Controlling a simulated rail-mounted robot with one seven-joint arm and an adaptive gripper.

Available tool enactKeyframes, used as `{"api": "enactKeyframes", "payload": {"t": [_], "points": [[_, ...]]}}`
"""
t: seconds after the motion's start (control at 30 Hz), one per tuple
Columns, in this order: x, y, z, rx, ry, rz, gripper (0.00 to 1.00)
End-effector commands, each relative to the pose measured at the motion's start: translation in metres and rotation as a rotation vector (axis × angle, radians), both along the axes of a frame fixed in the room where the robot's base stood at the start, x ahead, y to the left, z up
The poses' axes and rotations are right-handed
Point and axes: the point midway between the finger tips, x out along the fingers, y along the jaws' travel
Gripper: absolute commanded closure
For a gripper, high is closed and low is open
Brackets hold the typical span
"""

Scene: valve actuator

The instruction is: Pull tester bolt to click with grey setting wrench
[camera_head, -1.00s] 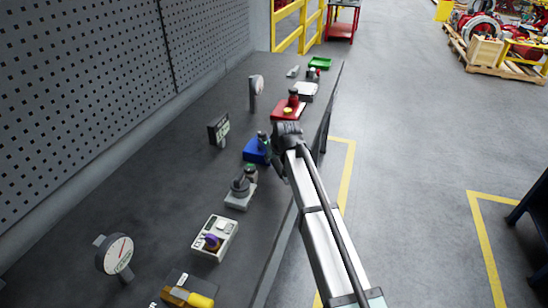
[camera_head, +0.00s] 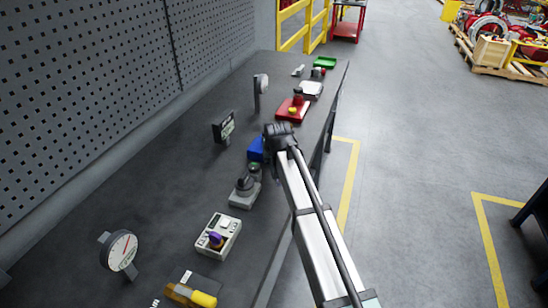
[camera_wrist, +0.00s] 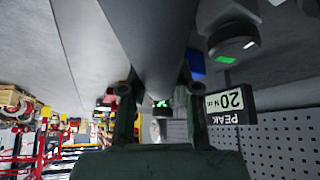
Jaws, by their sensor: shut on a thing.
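My gripper (camera_head: 279,132) is over the bench, beside and partly in front of a blue block (camera_head: 256,149). In the wrist view my gripper (camera_wrist: 158,92) has its two fingers on either side of a thick grey shaft, which I take to be the grey setting wrench (camera_wrist: 155,40). A small green-lit detail shows at its end between the fingers. A blue patch of the block (camera_wrist: 196,63) is just right of the fingers. A black display (camera_head: 224,127) stands left of the block; in the wrist view the display (camera_wrist: 230,101) reads "20 N·m PEAK" upside down. The tester bolt cannot be made out.
A grey fixture (camera_head: 245,191) and a white box with a purple knob (camera_head: 218,236) stand nearer on the bench. A red plate (camera_head: 293,109) is farther along. Dial gauges (camera_head: 121,250) stand near the perforated wall.

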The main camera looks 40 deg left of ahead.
Motion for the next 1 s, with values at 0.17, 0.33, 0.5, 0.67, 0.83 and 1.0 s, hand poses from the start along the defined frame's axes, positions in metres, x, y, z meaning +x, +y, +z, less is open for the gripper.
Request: {"api": "enactKeyframes", "payload": {"t": [0.17,0.33,0.5,0.67,0.83,1.0], "points": [[-0.002,0.002,0.001,0.002,-0.002,-0.019,1.0],[-0.002,0.002,0.001,0.003,-0.001,-0.02,1.0],[-0.002,0.002,0.001,0.003,-0.001,-0.021,1.0],[-0.004,0.005,0.001,0.002,-0.001,-0.041,1.0],[-0.008,0.008,0.001,0.001,-0.001,-0.081,1.0],[-0.012,0.012,0.001,0.002,-0.001,-0.12,1.0]]}}
